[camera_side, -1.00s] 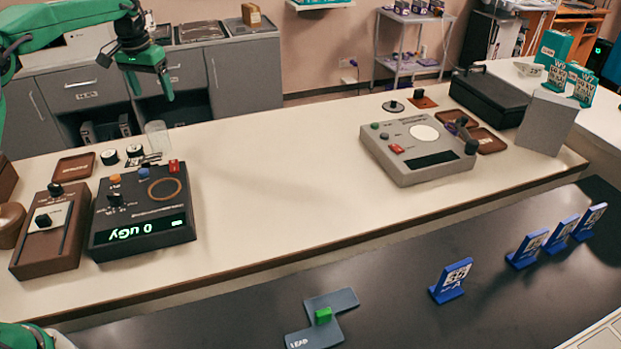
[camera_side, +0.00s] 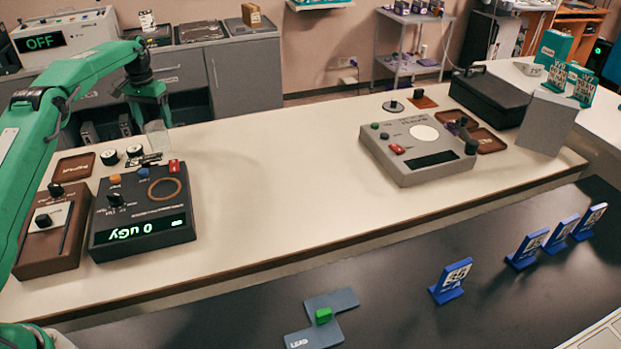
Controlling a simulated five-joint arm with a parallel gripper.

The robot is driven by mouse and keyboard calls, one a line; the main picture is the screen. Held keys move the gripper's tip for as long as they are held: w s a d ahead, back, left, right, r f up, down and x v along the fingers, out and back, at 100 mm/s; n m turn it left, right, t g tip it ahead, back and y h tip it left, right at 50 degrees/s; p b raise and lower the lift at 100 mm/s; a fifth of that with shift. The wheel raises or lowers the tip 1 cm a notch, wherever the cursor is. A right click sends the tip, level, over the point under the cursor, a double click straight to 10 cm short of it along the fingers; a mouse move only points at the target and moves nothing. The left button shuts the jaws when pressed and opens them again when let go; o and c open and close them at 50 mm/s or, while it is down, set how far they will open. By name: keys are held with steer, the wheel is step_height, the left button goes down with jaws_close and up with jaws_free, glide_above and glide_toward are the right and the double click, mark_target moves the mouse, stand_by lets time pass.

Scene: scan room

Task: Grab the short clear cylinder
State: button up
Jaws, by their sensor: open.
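The short clear cylinder (camera_side: 157,139) stands upright on the cream bench top, behind the dark meter box that reads "0 uGy". My green gripper (camera_side: 152,118) is open and points down at the cylinder. Its fingers are at the height of the cylinder's upper part and overlap it in this view. I cannot tell whether the cylinder is between the fingers or just behind or in front of them, or whether they touch it.
Two small black-and-white discs (camera_side: 121,154) and a brown tray (camera_side: 76,165) lie to the cylinder's left. The dark meter box (camera_side: 143,211) is in front. A grey meter (camera_side: 418,147) stands far right. The bench middle is clear.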

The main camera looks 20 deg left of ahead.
mark_target(159, 139)
steer(key=shift+f, duration=3.8)
steer(key=c, duration=1.3)
